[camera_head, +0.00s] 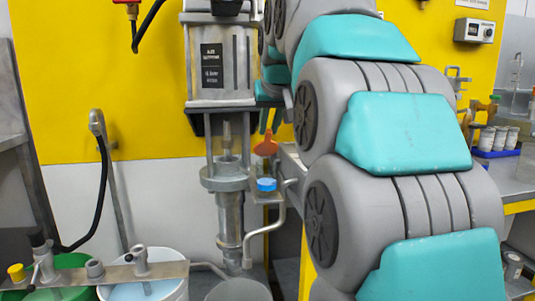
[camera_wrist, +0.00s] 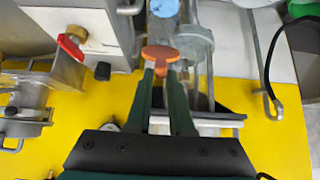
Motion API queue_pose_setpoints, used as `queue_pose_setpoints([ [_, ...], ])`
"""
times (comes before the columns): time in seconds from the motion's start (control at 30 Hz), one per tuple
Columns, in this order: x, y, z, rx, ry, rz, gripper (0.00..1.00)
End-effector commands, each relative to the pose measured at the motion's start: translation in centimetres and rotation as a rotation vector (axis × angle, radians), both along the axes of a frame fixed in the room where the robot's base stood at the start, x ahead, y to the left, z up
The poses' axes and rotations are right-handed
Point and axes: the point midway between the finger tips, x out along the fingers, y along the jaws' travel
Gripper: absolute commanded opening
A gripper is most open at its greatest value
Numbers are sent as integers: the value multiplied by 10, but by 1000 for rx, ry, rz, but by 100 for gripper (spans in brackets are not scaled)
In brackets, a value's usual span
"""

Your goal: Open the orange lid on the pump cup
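The orange lid (camera_head: 266,143) shows at the pump, above a blue cap (camera_head: 267,184), in the head view. In the wrist view the orange lid (camera_wrist: 160,52) lies at my fingertips, with its narrow lower part between them. My gripper (camera_wrist: 161,76) has dark green fingers that stand a little apart on both sides of this part. In the head view my gripper (camera_head: 270,122) comes down from above to the lid, partly hidden by my arm. Whether the fingers press on the lid cannot be told. The pump cup under the lid is not clearly visible.
The metal pump column (camera_head: 230,205) stands beside the lids. Buckets, one green (camera_head: 70,262) and one white (camera_head: 165,265), stand at lower left. A bench with small jars (camera_head: 497,138) is at right. A red-handled valve (camera_wrist: 72,47) shows left in the wrist view.

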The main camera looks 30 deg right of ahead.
Motion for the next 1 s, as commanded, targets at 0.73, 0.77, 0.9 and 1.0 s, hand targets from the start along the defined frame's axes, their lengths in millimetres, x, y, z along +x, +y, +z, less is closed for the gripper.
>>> queue_pose_setpoints([
  [0.73, 28, -8, 18, 1, 0, 1, 15],
  [0.77, 30, -9, 18, 0, 1, 0, 15],
  [0.9, 33, -10, 17, 0, 0, 0, 15],
  [1.0, 33, -9, 17, 0, -1, 0, 15],
])
